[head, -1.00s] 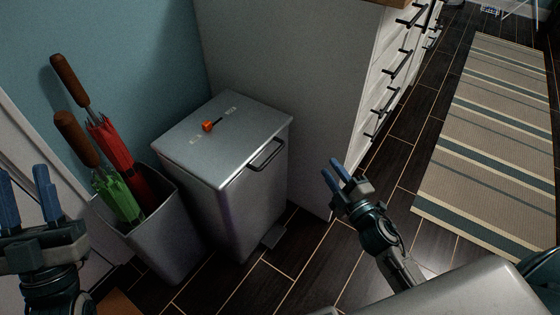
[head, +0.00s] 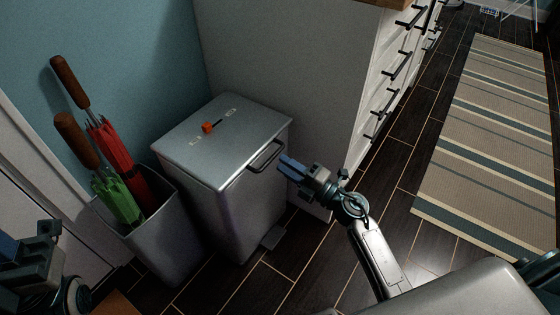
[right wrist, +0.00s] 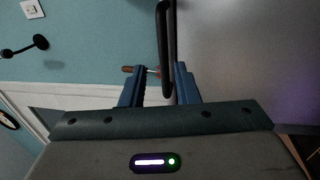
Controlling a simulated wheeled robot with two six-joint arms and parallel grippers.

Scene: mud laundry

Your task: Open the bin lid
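The bin (head: 235,200) is a grey metal box with its flat lid (head: 185,135) shut. A dark bar handle (head: 266,156) sticks out from the lid's front edge. My right gripper (head: 289,166) is just right of the handle, with blue fingers pointing at it. In the right wrist view my right gripper (right wrist: 159,85) is open, and the handle (right wrist: 165,45) lines up between its fingers, nearer the right one. Contact cannot be told. My left gripper (head: 10,245) is partly cut off at the lower left, away from the bin.
An orange-red knob (head: 208,127) sits on the lid. A grey holder (head: 170,245) with a red umbrella (head: 118,155) and a green umbrella (head: 118,200) stands left of the bin. A white drawer cabinet (head: 365,130) is behind right. Dark floor (head: 415,130) and a striped rug (head: 495,130) lie right.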

